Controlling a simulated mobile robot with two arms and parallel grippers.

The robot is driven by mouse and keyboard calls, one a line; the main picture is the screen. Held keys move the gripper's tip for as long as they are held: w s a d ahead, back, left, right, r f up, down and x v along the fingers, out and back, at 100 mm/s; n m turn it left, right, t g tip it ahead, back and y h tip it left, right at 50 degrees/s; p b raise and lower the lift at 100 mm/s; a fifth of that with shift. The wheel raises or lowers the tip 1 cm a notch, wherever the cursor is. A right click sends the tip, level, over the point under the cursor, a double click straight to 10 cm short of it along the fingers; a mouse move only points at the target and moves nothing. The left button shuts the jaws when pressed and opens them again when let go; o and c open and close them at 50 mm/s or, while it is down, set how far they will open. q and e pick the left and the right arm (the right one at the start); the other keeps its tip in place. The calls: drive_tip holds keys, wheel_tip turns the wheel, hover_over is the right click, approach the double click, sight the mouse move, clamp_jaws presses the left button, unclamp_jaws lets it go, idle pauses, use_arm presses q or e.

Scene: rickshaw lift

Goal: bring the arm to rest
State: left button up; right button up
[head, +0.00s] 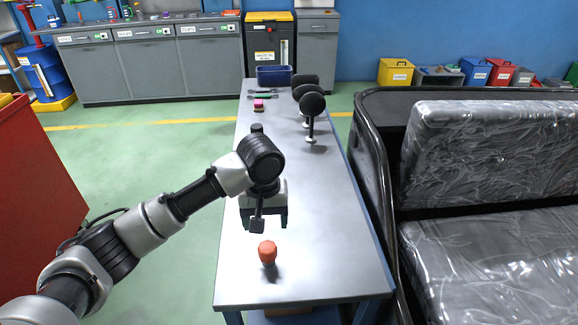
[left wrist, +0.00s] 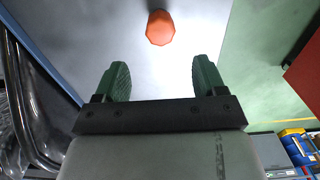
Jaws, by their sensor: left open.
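My left arm reaches in from the left in the head view, and its gripper (head: 264,218) hangs over the metal table (head: 325,250). In the left wrist view the two green fingers of the left gripper (left wrist: 161,80) stand wide apart with nothing between them. An orange-red knob-like object (head: 267,253) stands on the table, nearer the front edge than the gripper. The same orange object shows in the left wrist view (left wrist: 160,27), beyond the fingertips and apart from them. My right gripper is in neither view.
Several black round-headed items (head: 312,105) stand along the table's right side. A blue bin (head: 273,76) and small pink item (head: 258,104) are at the far end. A plastic-wrapped rickshaw seat (head: 490,150) is close on the right. A red cabinet (head: 35,190) stands at left; green floor between is clear.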

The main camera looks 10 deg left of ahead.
use_arm(q)
drive_tip(key=shift+d+f, duration=0.1)
drive_tip(key=s+d+f+m, duration=0.1)
drive_tip(key=s+f, duration=0.1)
drive_tip(key=s+d+f+m+h, duration=0.1)
drive_tip(key=s+d+f, duration=0.1)
drive_tip(key=s+d+f+m+h, duration=0.1)
drive_tip(key=s+f, duration=0.1)
drive_tip(key=shift+s+d+f+t, duration=0.25)
drive_tip(key=shift+t, duration=0.05)
drive_tip(key=s+a+f+m+t+h, duration=0.15)
drive_tip(key=s+f, duration=0.35)
drive_tip(key=s, duration=0.7)
drive_tip(key=s+a+t+y, duration=0.2)
drive_tip(key=s+a+y, duration=0.1)
drive_tip(key=s+a, duration=0.6)
wheel_tip(320, 180, down, 27)
drive_tip(key=g, duration=0.2)
drive_tip(key=s+a+f+m+g, duration=0.1)
drive_tip(key=s+a+f, duration=0.1)
drive_tip(key=s+f, duration=1.3)
drive_tip(key=shift+s+a, duration=0.25)
drive_tip(key=shift+s, duration=0.05)
